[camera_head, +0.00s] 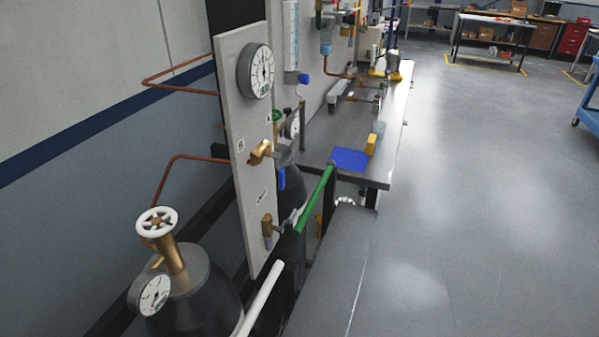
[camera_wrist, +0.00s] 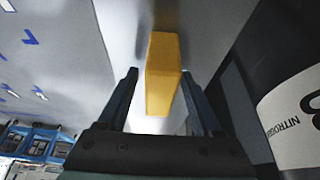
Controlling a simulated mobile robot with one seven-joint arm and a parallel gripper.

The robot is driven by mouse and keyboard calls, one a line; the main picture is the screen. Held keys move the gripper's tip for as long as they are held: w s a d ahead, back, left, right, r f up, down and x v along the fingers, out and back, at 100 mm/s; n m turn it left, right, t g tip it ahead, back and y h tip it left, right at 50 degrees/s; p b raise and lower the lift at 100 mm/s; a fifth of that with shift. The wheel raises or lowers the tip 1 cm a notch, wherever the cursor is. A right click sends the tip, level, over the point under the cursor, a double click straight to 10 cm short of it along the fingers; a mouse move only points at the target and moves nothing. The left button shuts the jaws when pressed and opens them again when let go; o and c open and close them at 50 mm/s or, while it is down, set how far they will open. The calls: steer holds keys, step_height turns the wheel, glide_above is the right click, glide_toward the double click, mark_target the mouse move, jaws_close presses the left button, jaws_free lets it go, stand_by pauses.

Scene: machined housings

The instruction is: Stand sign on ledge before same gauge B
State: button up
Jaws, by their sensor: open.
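A yellow upright block (camera_head: 371,145), perhaps the sign, stands at the near end of the grey bench beside a blue mat. In the wrist view a yellow piece (camera_wrist: 163,75) shows between and beyond the fingers of my gripper (camera_wrist: 158,76); the fingers are open, and I cannot tell whether they touch it. No lettering shows on it. A round white gauge (camera_head: 257,71) is on the upright panel, above a small tag that seems to read B (camera_head: 241,145). Another gauge (camera_head: 152,294) is on the near cylinder. My gripper is not clearly visible in the head view.
A dark cylinder with a white NITROGEN label (camera_wrist: 297,120), bearing a large, partly cut-off letter, is close on the right in the wrist view. The blue mat (camera_head: 350,159) lies on the bench (camera_head: 397,115). A green bar (camera_head: 315,200) projects before the panel. The floor (camera_head: 470,190) to the right is clear.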

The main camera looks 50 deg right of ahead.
steer(key=p+v, duration=0.1)
steer(key=v, duration=1.1)
steer(key=shift+s, duration=0.1)
